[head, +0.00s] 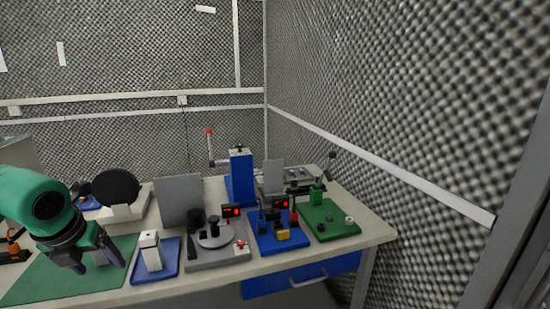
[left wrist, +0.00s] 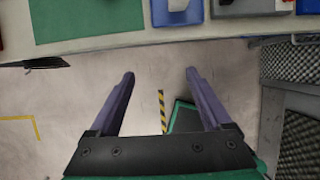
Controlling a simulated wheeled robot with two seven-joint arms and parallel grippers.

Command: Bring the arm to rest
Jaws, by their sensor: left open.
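My left gripper (head: 100,257) is on the left in the head view, over the green mat (head: 62,274) near the table's front edge. Its green arm comes in from the left. In the left wrist view the two purple fingers of my left gripper (left wrist: 158,75) are wide apart with nothing between them. Below them that view shows bare floor (left wrist: 230,70) and the table's front edge (left wrist: 120,42). My right gripper is in neither view.
The table holds a blue tray with a white block (head: 149,250), a grey fixture (head: 216,240), a blue fixture (head: 278,235) and a green board (head: 330,222). A blue drawer (head: 300,275) is under the tabletop. Foam walls (head: 400,110) stand behind and right.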

